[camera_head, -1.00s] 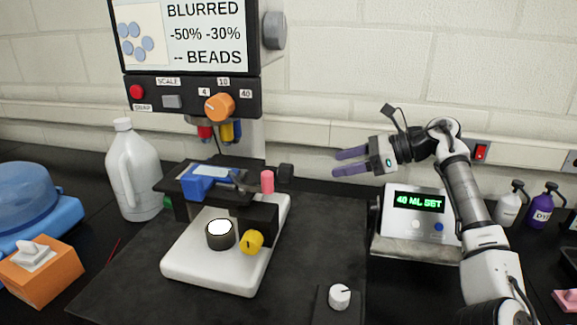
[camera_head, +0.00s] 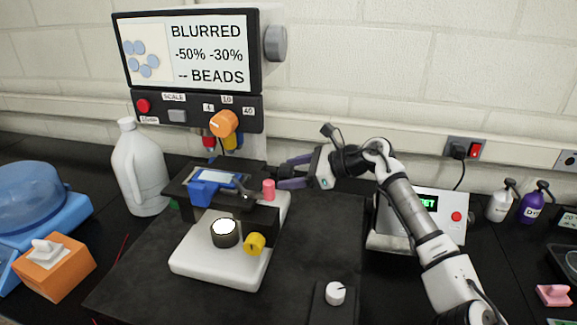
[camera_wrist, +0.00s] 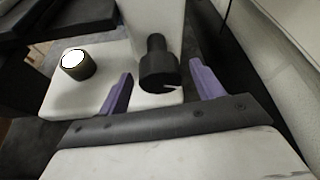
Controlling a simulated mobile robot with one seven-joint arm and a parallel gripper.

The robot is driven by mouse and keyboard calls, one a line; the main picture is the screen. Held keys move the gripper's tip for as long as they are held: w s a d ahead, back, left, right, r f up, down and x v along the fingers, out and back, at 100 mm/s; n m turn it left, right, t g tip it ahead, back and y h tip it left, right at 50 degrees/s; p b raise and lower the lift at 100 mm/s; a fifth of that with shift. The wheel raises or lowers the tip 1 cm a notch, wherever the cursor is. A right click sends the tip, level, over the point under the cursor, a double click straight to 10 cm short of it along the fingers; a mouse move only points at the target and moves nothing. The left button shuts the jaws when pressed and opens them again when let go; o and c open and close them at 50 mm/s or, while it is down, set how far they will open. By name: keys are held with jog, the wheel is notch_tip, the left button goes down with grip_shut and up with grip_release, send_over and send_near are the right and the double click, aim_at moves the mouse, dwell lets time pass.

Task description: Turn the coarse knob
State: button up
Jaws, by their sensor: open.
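A microscope with a white base (camera_head: 205,268) and a dark stage (camera_head: 178,187) stands left of my gripper (camera_head: 285,173). A black side knob with a white line (camera_wrist: 158,72) sticks out of its white column; I take it for the coarse knob, though no label shows. My gripper (camera_wrist: 161,72) is open, with one purple finger on each side of this knob. Gaps show on both sides, and I see no clear contact. In the head view the fingers largely cover the knob. A yellow knob (camera_head: 255,244) and a pink knob (camera_head: 268,189) also sit on the microscope.
A screen (camera_head: 190,52) above reads BLURRED, with an orange dial (camera_head: 223,123) below it. A white jug (camera_head: 138,168) stands left. A display box (camera_head: 437,210) stands behind my arm. A small white knob (camera_head: 335,293) sits at the front. The mat between is clear.

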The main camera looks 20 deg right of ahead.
jog(key=shift+w+a+f, duration=0.3)
jog(key=shift+w+a, duration=0.1)
jog(key=shift+a, duration=0.1)
jog(key=c, duration=1)
jog(key=shift+o, duration=0.2)
jog(key=shift+f+m+g+b, duration=0.15)
jog(key=shift+m+g+b, duration=0.35)
jog(key=shift+m+b, duration=0.35)
jog(key=shift+r+m+g+y+b, duration=0.2)
jog(key=shift+m+g+y+b, duration=0.85)
jog(key=shift+m, duration=0.7)
